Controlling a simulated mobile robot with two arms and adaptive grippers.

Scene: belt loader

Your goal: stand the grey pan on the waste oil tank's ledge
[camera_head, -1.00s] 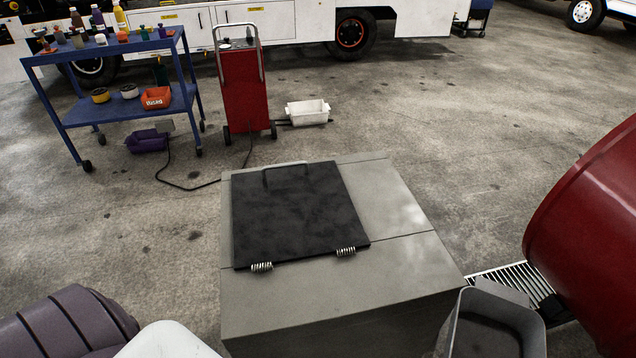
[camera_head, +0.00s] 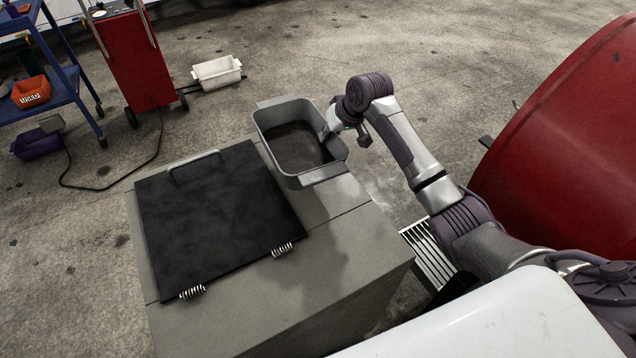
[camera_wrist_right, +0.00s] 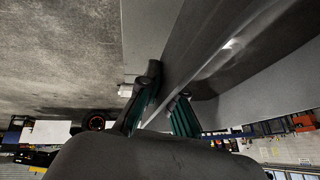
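The grey pan (camera_head: 273,123) is upright, an open rectangular tub with a dark inside and a handle tab at each end. It is over the bare grey ledge of the waste oil tank (camera_head: 345,232), right of the black hinged lid (camera_head: 215,215). I cannot tell whether its base touches the ledge. My right gripper (camera_head: 330,128) is at the pan's right side, its fingers largely hidden in the head view. In the right wrist view, the teal-padded fingers (camera_wrist_right: 163,103) are closed around the pan's wall (camera_wrist_right: 200,60). My left gripper is out of view.
A large red drum (camera_head: 570,120) stands at the right, near my right arm. A floor grate (camera_head: 428,257) lies beside the tank. The tank's front top is bare.

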